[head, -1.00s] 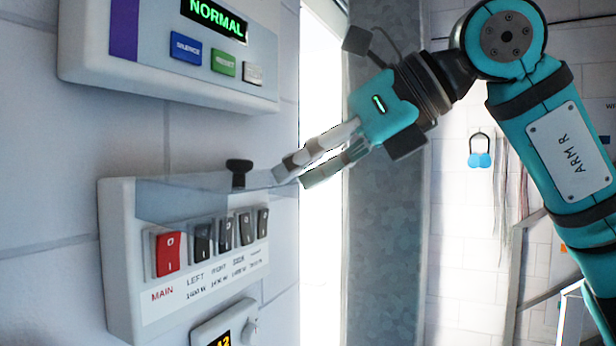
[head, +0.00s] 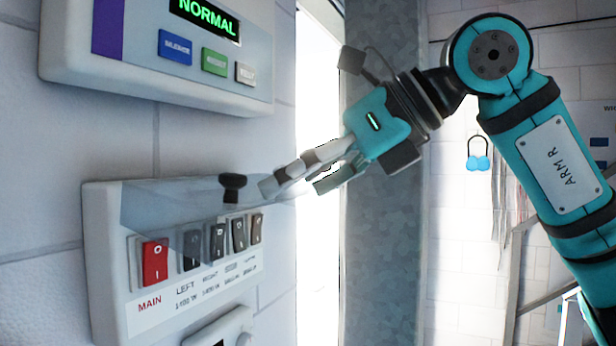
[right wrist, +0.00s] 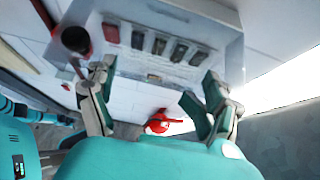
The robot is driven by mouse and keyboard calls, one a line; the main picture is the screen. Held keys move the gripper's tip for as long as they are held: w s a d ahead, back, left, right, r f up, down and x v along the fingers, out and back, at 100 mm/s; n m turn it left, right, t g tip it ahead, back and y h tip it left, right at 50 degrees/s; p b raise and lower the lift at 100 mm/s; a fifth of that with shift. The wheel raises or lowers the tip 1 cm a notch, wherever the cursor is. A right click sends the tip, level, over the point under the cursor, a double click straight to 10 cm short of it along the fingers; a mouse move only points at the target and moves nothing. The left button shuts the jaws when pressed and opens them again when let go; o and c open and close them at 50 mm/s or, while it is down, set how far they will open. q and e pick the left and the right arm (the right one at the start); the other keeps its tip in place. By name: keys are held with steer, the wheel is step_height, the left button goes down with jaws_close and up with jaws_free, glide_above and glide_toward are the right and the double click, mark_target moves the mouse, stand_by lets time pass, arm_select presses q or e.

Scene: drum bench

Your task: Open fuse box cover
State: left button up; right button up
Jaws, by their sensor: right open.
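The fuse box (head: 105,290) is on the white wall at the left of the head view, with a red main switch (head: 154,262) and several dark switches. Its clear cover (head: 160,205) stands out from the box's top, tilted up, with the switches' lower parts bare below it. A black knob (head: 233,186) is on the cover. My right gripper (head: 295,187) is open at the cover's right end, fingers pointing at the knob; contact is unclear. My left gripper is not visible.
An alarm panel (head: 130,75) reading NORMAL is on the wall just above the fuse box. Another small box (head: 222,330) is just below it. A grey column (head: 385,240) stands behind my right gripper. A red object (right wrist: 160,122) shows below the box in the right wrist view.

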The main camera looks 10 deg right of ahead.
steer(key=shift+s+a, duration=0.1)
steer(key=v, duration=1.2)
steer(key=shift+s, duration=0.1)
stand_by(0.3)
